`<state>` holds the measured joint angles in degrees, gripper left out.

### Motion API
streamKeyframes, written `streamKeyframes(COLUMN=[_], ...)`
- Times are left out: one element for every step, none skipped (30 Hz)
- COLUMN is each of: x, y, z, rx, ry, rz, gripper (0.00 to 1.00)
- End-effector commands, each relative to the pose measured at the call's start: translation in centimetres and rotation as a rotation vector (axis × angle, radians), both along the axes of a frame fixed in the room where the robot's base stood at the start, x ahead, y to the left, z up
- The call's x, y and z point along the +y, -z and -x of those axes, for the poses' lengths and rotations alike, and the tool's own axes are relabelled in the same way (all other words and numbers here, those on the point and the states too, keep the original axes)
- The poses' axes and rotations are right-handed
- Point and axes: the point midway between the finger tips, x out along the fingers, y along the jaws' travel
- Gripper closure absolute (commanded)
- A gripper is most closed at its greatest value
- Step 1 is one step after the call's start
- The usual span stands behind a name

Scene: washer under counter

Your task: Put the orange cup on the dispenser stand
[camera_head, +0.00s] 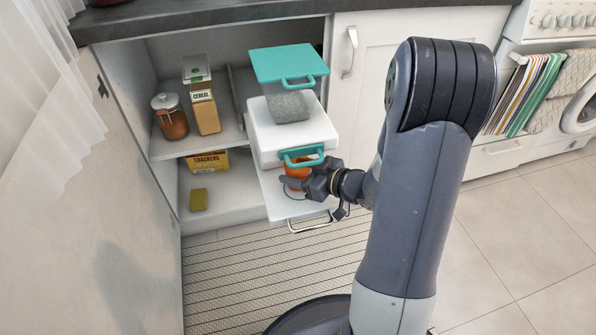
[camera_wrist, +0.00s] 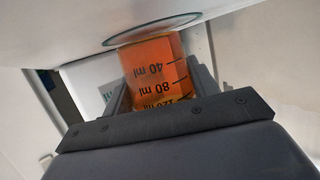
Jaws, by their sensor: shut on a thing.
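The orange cup (camera_head: 296,172) is in my gripper (camera_head: 303,186), under a teal handle in the head view. The wrist view shows the cup (camera_wrist: 158,72) close up, with dark ml marks, between the two fingers of my gripper (camera_wrist: 160,90). The dispenser stand appears to be the white plate (camera_head: 272,192) with a thin dark ring, low at the front of the cabinet. In the wrist view the plate (camera_wrist: 60,30) fills the top, and the cup's base lies within the ring's outline. I cannot tell whether it touches the plate. My fingers hide part of the cup.
A white dispenser body (camera_head: 265,140) with a teal lid (camera_head: 285,63) stands just above and behind the cup. A jar (camera_head: 170,118), cereal box (camera_head: 206,113), crackers box (camera_head: 208,161) and yellow sponge (camera_head: 199,200) are at left. A metal handle (camera_head: 310,226) is at the plate's front.

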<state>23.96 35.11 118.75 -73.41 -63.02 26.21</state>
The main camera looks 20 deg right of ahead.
Motion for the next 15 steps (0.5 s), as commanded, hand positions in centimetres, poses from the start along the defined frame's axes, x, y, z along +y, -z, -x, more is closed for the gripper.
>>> streamKeyframes(x=[-0.01, -0.01, -0.01, 0.0, -0.01, -0.01, -0.01, -0.01, -0.02, -0.02, -0.02, -0.01, -0.01, -0.01, -0.01], y=[0.03, 0.1, 0.26, 0.38, 0.49, 0.61, 0.47, 0.46, 0.45, 0.45, 0.45, 0.44, 0.44, 0.44, 0.44], z=[0.01, 0.01, 0.01, 0.02, 0.01, 0.02, 0.02, 0.01, 0.02, 0.02, 0.02, 0.02, 0.02, 0.02, 0.02], rx=[0.0, 0.0, 0.001, 0.001, 0.001, 0.001, 0.001, 0.001, 0.001, 0.001, 0.001, 0.001, 0.001, 0.001, 0.001], ry=[0.0, 0.0, 0.0, 0.0, 0.0, 0.001, 0.0, 0.0, 0.0, 0.0, 0.0, 0.0, 0.0, 0.0, 0.0], rz=[0.0, 0.0, -0.001, -0.001, -0.001, -0.001, -0.001, -0.001, -0.001, -0.001, -0.001, -0.001, -0.001, -0.001, -0.001], gripper=[0.66, 0.66, 0.66, 0.66, 0.66, 0.66, 0.42, 0.39, 0.36, 0.33, 0.31, 0.28, 0.25, 0.23, 0.22])
